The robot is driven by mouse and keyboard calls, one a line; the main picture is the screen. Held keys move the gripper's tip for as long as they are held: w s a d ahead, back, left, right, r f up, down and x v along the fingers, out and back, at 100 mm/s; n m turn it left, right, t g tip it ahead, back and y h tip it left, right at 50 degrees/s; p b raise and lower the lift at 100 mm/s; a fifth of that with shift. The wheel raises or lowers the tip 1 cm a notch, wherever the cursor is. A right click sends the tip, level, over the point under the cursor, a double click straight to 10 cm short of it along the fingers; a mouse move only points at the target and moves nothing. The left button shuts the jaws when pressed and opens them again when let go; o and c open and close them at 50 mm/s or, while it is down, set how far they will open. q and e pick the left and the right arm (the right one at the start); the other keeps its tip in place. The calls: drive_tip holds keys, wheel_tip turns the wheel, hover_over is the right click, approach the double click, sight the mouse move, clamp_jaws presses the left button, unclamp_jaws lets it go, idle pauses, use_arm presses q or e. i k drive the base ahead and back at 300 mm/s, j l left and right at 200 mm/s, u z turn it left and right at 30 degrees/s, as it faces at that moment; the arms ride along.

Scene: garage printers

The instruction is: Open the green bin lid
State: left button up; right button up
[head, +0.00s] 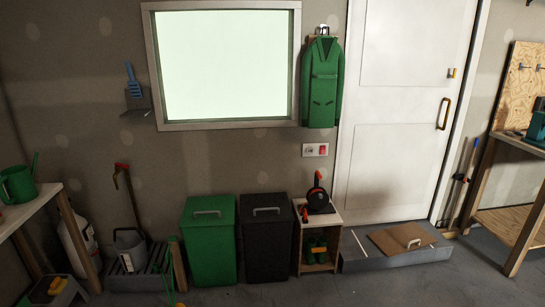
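The green bin (210,245) stands on the floor against the back wall, left of centre. Its green lid (208,208) is shut and has a pale handle (206,212) on it. The bin is upright. Neither of my grippers shows in the head view.
A black bin (266,245) with a handled lid stands close at the right. A small wooden shelf (338,216) is beyond it. Benches are at both sides. The floor in front (330,290) looks clear.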

sight(209, 206)
drive_tip(key=i, duration=0.95)
drive_tip(key=i+l+u, duration=0.15)
drive_tip(key=i, duration=0.8)
